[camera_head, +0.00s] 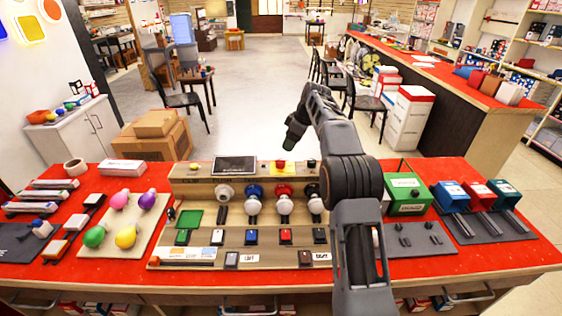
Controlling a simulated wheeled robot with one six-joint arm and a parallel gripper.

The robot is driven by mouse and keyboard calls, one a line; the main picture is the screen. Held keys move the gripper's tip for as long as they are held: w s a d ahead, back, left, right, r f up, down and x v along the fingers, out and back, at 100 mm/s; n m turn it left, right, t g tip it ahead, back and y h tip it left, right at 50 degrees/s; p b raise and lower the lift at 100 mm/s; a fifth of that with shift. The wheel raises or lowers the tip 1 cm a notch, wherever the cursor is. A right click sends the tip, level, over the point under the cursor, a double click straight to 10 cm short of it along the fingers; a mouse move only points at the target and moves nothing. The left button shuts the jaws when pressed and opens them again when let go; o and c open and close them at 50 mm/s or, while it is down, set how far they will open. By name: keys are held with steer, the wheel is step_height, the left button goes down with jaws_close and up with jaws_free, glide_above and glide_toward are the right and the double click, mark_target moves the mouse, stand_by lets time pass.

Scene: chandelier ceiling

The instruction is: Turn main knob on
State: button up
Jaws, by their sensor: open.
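A wooden test panel (200,185) stands on the red table, with a dark screen (236,165) on its upper step. A red button on a yellow base (280,166) sits right of the screen. Sockets with white bulbs (254,206) line the panel's middle, and several small switches (252,237) sit below. A small dark knob-like part (171,214) is at the panel's left edge; I cannot tell which part is the main knob. My gripper (291,146) is open and empty, pointing down, and appears above and beyond the red button. My arm hides part of the panel's right side.
Colored bulbs (126,237) lie on a beige board at left. A green box (408,193) and blue and red boxes (478,194) stand at right. Cardboard boxes (155,136) are beyond the table. The floor behind the table's middle is clear.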

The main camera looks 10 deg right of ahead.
mark_target(281, 160)
steer(key=x, duration=1)
steer(key=shift+c, duration=0.4)
steer(key=c, duration=0.8)
steer(key=shift+c, duration=0.2)
